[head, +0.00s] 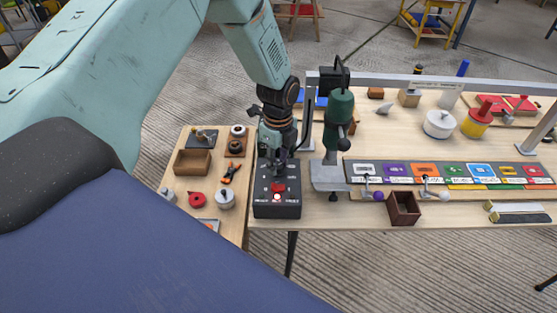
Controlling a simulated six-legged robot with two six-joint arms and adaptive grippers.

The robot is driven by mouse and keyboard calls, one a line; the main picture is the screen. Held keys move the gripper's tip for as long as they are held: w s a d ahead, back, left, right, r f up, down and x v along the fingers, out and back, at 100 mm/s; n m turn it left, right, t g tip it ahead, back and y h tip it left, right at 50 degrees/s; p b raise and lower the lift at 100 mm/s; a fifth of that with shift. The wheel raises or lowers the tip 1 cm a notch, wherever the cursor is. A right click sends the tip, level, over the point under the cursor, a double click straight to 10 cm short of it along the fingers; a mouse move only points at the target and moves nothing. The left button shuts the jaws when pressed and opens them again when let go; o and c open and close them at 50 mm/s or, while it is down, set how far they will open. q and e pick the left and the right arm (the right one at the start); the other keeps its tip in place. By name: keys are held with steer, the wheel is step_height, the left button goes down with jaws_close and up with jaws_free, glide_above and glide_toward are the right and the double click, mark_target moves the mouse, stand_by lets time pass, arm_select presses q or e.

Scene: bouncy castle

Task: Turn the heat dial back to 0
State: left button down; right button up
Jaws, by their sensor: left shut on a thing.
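A black control box (264,211) stands at the left end of the long table, with white markings, a red rocker switch (279,188) and a small lit lamp (277,198) on its face. My left gripper (272,166) points down over the rear part of the box and is shut. What it holds looks like the heat dial on the box top, but the fingers cover the dial, so its pointer and numbers cannot be read. My right gripper is out of view.
A dark green press (339,125) stands close to the right of my gripper. A row of coloured cards (450,173), a brown open box (403,208) and a grey overhead rail (440,82) lie further right. A side table (179,225) at left carries pliers and small parts.

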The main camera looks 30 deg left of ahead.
arm_select(q)
steer(key=n+p, duration=0.1)
steer(key=n, duration=0.3)
steer(key=shift+r+p, duration=0.1)
steer(key=shift+p, duration=0.2)
steer(key=n+p, duration=0.1)
steer(key=n, duration=0.3)
steer(key=shift+w+n+p, duration=0.1)
steer(key=shift+n+p, duration=0.2)
steer(key=n+p, duration=0.1)
steer(key=n, duration=0.3)
steer(key=shift+n+p, duration=0.3)
steer(key=n+p, duration=0.1)
steer(key=n, duration=0.3)
steer(key=n+p, duration=0.2)
steer(key=n, duration=0.3)
steer(key=n+p, duration=0.1)
steer(key=n, duration=0.3)
steer(key=shift+n, duration=0.3)
steer(key=n+p, duration=0.1)
steer(key=n, duration=0.3)
steer(key=shift+p, duration=0.35)
steer(key=shift+n+p, duration=0.45)
steer(key=shift+n, duration=1.65)
